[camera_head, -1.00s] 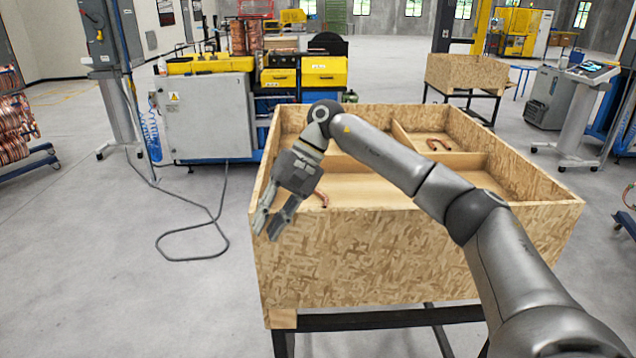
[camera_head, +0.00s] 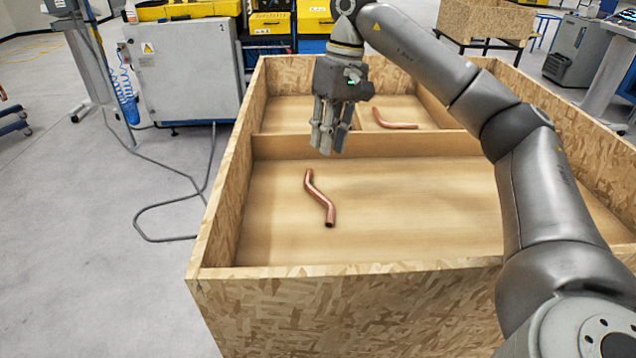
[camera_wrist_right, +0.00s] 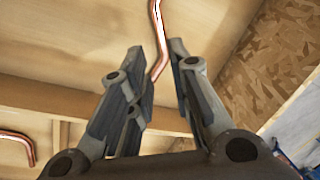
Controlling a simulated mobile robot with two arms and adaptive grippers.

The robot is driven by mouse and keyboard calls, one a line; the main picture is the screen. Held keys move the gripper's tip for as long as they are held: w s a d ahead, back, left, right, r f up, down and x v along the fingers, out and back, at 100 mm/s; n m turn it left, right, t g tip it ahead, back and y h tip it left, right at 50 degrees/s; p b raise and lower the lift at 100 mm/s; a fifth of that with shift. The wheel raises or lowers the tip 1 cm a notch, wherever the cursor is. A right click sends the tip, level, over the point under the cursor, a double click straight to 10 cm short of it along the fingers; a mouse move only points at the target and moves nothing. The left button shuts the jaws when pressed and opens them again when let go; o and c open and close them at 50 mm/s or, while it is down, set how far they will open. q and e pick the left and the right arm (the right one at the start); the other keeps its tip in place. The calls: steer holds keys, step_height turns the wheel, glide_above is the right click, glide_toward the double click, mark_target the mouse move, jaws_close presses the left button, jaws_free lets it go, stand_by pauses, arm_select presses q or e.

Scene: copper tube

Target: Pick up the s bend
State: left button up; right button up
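The s bend (camera_head: 320,198) is a copper tube with a double bend. It lies on the floor of the box's large front compartment, towards the left. My right gripper (camera_head: 328,148) points down above the box, near the divider, and appears behind and above the s bend. In the right wrist view the right gripper (camera_wrist_right: 156,62) has its fingers apart with nothing held. The s bend (camera_wrist_right: 159,38) shows beyond the gap between the fingertips, its lower end running down between them. My left gripper is out of view.
The wooden box (camera_head: 350,283) has tall walls and dividers (camera_head: 430,145). Another bent copper tube (camera_head: 395,123) lies in a back compartment and shows at the wrist view's left edge (camera_wrist_right: 18,142). The front compartment's right side is clear. A grey cabinet (camera_head: 185,70) stands behind left.

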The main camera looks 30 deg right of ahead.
steer(key=p, duration=0.1)
glide_above(318, 191)
steer(key=d, duration=0.1)
steer(key=f, duration=0.4)
steer(key=shift+s+d, duration=0.1)
steer(key=shift+s, duration=0.2)
steer(key=shift+f, duration=0.4)
steer(key=f+p, duration=0.2)
steer(key=f, duration=0.2)
steer(key=shift+w+a+f+p, duration=0.3)
steer(key=shift+a+f+p, duration=0.05)
steer(key=shift+p, duration=0.05)
steer(key=shift+f, duration=0.4)
steer(key=shift+a, duration=0.1)
steer(key=shift+c, duration=0.2)
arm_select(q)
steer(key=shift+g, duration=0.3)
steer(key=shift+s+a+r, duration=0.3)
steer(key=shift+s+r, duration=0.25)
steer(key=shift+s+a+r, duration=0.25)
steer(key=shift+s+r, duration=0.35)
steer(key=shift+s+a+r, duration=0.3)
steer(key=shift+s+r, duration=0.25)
arm_select(e)
jaws_close()
